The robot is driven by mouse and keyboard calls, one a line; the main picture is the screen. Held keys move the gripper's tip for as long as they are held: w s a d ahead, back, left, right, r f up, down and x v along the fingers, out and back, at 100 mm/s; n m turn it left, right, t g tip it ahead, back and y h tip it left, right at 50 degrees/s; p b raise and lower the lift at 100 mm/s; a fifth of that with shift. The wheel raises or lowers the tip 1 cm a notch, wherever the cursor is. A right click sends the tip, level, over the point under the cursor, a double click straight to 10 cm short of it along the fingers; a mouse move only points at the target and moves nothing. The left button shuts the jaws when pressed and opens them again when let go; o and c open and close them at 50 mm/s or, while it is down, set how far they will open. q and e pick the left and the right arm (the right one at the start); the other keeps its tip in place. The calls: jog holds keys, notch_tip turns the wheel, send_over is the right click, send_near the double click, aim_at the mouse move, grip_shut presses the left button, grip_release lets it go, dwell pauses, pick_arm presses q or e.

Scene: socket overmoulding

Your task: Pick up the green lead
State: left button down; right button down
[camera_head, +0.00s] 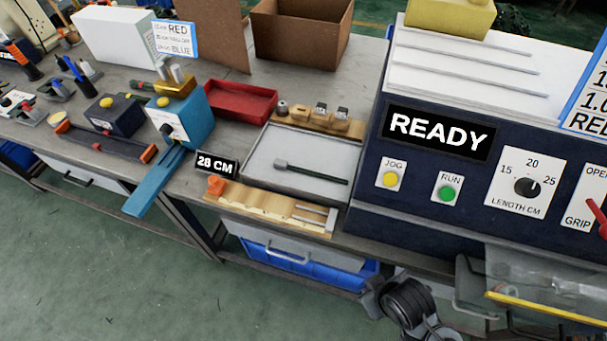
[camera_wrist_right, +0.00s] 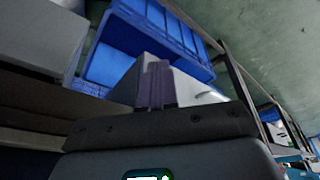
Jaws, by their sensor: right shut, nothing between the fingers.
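A thin dark lead (camera_head: 318,174) with a small grey block at its left end lies in the pale tray (camera_head: 262,165) at mid-picture in the head view. Its colour looks nearly black; I cannot tell whether it is green. No clearly green lead shows elsewhere. My right arm enters at the bottom of the head view, below and to the right of this tray, apart from it. In the right wrist view my right gripper (camera_wrist_right: 156,85) has its fingers together, with nothing held. My left gripper is not in view.
The dark blue machine (camera_head: 365,200) with a READY display stands right of the tray. A wooden fixture (camera_head: 257,203) lies in front of the tray, a red bin (camera_head: 240,102) behind it. A blue press (camera_head: 190,125) stands left. Blue crates (camera_wrist_right: 165,22) sit below the bench.

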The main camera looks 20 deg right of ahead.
jog(key=shift+w+a+r, duration=0.15)
jog(key=c, duration=1.8)
grip_release()
jog(key=o, duration=0.9)
